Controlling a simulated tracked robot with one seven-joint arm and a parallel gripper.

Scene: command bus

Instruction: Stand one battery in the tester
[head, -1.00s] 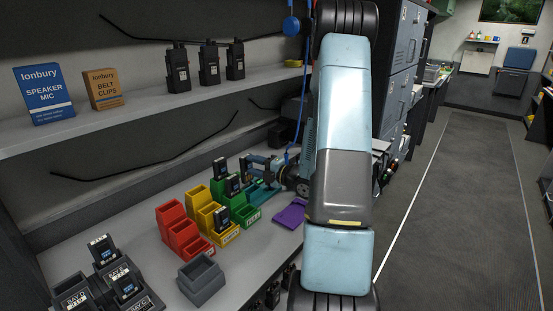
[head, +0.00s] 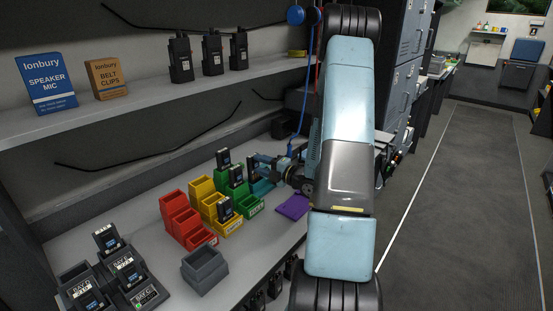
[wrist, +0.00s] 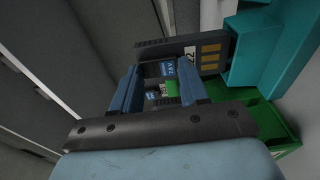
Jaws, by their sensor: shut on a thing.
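In the wrist view, a dark battery (wrist: 213,55) with gold contacts lies across the tips of my gripper (wrist: 164,82), which is shut on it. In the head view my gripper (head: 254,160) is low beside the coloured bins, partly hidden by my arm. Several dark batteries with blue labels (head: 225,208) stand in and by the bins; I cannot tell which is held. A dark unit with labelled bays (head: 150,295) is at the lower left, with batteries (head: 107,237) upright in it. I cannot tell whether this is the tester.
Red (head: 182,220), yellow (head: 203,190) and green bins (head: 252,206) stand in rows; a teal bin shows in the wrist view (wrist: 255,45). A grey bin (head: 205,271) is in front. A purple item (head: 294,206) lies right. Radios (head: 180,57) stand on the shelf above.

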